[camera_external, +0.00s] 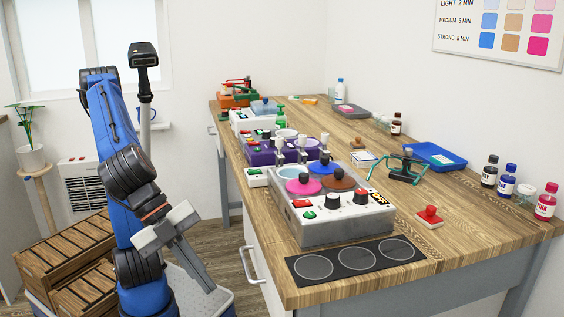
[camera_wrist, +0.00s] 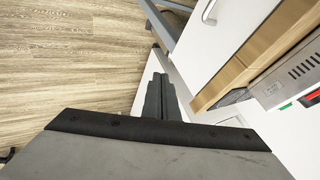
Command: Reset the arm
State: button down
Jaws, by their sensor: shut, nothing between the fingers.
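My blue arm is folded at the left of the external view, beside the workbench (camera_external: 450,255). My gripper (camera_external: 209,287) points down and to the right, in front of the bench's white drawer side and apart from it. In the wrist view its two dark fingers (camera_wrist: 160,82) lie together, with nothing between them. Below the fingers are a white surface and the wooden floor.
On the bench stand a grey machine (camera_external: 345,220) with pink and brown lids, a black three-circle plate (camera_external: 357,260), a red stamp (camera_external: 430,214), a blue tray (camera_external: 435,156) and several bottles. Wooden crates (camera_external: 65,250) stand at left. A drawer handle (camera_external: 250,265) sticks out near my gripper.

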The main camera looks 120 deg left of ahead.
jog(key=s+a+f+n+g, duration=0.1)
jog(key=s+a+f+n, duration=0.3)
jog(key=s+a, duration=0.3)
jog(key=s+a+f+n+g, duration=0.1)
jog(key=s+a+f+n, duration=0.2)
jog(key=s, duration=1.3)
jog(key=a+f, duration=0.3)
jog(key=a, duration=0.2)
jog(key=shift+n+g+h, duration=0.3)
jog(key=shift+n+h, duration=0.1)
